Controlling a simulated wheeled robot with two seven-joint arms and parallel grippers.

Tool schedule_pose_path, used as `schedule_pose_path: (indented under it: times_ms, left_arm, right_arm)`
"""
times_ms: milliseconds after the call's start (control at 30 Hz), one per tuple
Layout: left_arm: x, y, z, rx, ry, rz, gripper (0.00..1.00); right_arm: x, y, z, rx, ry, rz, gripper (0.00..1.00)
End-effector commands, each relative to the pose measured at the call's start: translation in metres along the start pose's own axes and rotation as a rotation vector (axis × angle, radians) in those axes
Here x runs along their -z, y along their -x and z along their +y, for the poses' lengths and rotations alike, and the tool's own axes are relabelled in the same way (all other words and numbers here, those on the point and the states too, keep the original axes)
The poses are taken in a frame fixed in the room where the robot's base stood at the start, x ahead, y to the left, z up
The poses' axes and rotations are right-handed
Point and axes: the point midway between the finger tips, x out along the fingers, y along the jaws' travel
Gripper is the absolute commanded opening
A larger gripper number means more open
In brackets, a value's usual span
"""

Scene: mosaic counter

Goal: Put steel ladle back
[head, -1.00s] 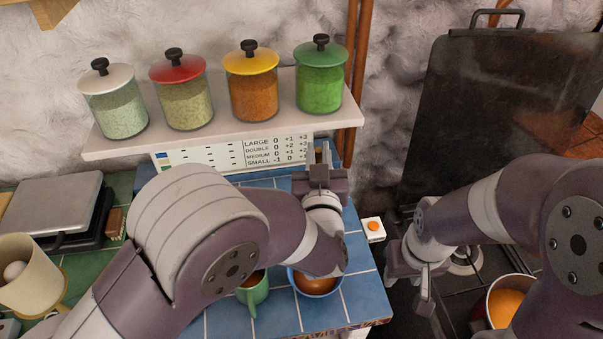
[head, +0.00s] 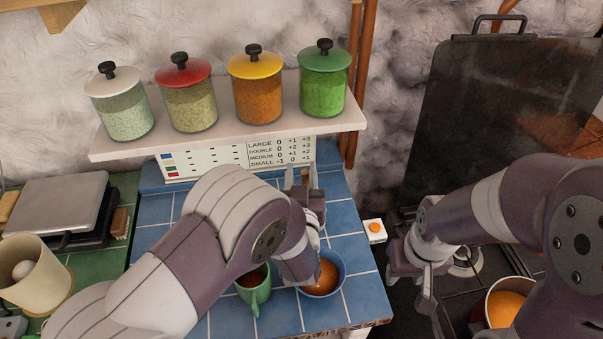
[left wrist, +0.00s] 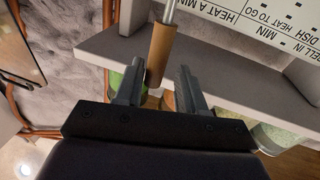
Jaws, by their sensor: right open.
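The steel ladle shows in the left wrist view as a brown wooden handle (left wrist: 160,55) with a thin metal rod (left wrist: 169,10) running up out of the frame. Its bowl is not seen there. My left gripper (left wrist: 158,80) has its fingers apart, with the handle's end between them and room beside it. In the head view my left gripper (head: 304,180) is in front of the wall, below the shelf, and a small bit of the brown handle (head: 305,173) shows between its fingers. My right gripper (head: 412,280) is open and empty over the stove.
A shelf (head: 225,138) with several lidded jars is above my left gripper, with a printed chart (head: 210,160) below it. A green mug (head: 257,295) and a blue bowl (head: 338,283) stand on blue tiles under my left arm. A pot (head: 508,300) is on the stove.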

Motion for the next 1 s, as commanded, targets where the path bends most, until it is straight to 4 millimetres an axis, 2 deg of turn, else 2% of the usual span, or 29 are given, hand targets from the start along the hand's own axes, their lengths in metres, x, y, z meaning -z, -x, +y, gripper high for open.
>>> schedule_pose_path:
  times_ms: [267,367,567,800,1000]
  left_arm:
    - [0.001,0.0,0.0,0.0,0.0,0.0,0.47]
    - [0.007,-0.001,0.001,0.0,0.0,0.0,0.47]
    - [0.001,0.033,0.001,-0.004,-0.001,0.0,0.47]
    - [0.001,0.088,0.002,-0.005,0.0,0.0,0.47]
    - [0.003,0.115,0.001,-0.003,0.001,0.001,0.47]
  right_arm:
    - [0.0,0.001,0.0,0.0,0.0,0.0,0.43]
    - [0.001,0.007,0.0,0.0,0.0,0.0,0.43]
    - [-0.001,-0.007,0.0,0.0,0.0,0.0,0.43]
    - [-0.002,-0.019,0.0,0.0,0.0,0.0,0.43]
    - [-0.003,-0.023,0.0,0.0,0.0,0.0,0.43]
